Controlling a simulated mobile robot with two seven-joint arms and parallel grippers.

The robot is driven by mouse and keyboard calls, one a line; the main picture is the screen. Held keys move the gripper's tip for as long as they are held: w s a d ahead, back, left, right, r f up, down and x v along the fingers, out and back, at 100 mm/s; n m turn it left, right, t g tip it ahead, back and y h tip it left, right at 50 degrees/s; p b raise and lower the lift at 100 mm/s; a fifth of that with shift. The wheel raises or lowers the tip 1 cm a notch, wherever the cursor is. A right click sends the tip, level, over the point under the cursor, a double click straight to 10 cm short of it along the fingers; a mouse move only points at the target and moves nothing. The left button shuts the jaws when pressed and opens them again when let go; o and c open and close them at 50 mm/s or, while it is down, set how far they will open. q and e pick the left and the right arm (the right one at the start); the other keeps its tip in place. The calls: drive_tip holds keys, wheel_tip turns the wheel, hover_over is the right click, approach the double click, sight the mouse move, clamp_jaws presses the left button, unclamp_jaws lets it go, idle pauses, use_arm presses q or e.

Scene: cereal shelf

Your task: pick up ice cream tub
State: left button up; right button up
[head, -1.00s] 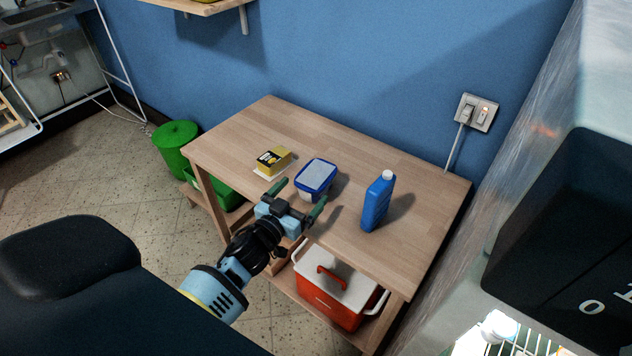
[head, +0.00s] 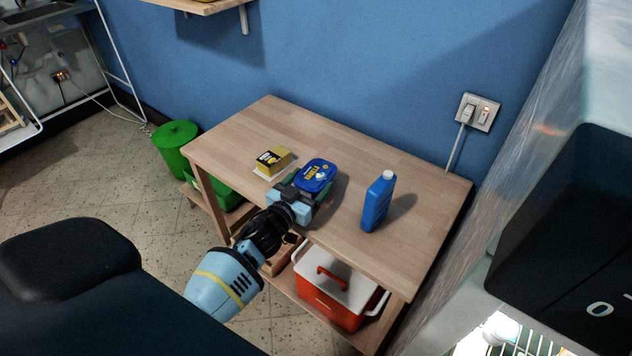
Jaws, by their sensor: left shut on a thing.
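The ice cream tub (head: 318,174), with a blue lid printed in yellow and white, is on the wooden table (head: 400,245) near its front edge. It looks slightly tilted, and I cannot tell whether it still touches the table. My left gripper (head: 303,192) reaches in from the lower left and is shut on the tub, one finger on each side. The gripper hides the tub's near side and most of its walls. My right gripper is not in view.
A yellow box (head: 273,160) stands close left of the tub. A blue bottle (head: 378,202) stands upright to the right. A red cooler with a white lid (head: 338,275) is on the lower shelf. The table's back and right parts are clear.

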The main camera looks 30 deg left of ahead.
use_arm(q)
drive_tip(key=shift+r, duration=0.15)
drive_tip(key=shift+c, duration=0.2)
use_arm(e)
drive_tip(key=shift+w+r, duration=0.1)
use_arm(q)
drive_tip(key=shift+r, duration=0.25)
wheel_tip(320, 180, up, 4)
drive_tip(key=shift+f+p, duration=0.25)
drive_tip(key=shift+p, duration=0.55)
drive_tip(key=s, duration=1.6)
drive_tip(key=s+d+r+y, duration=0.1)
drive_tip(key=s+d+r, duration=0.7)
drive_tip(key=d+r, duration=0.1)
drive_tip(key=shift+s+r+n, duration=0.15)
drive_tip(key=shift+r+n, duration=0.15)
drive_tip(key=shift+r, duration=0.3)
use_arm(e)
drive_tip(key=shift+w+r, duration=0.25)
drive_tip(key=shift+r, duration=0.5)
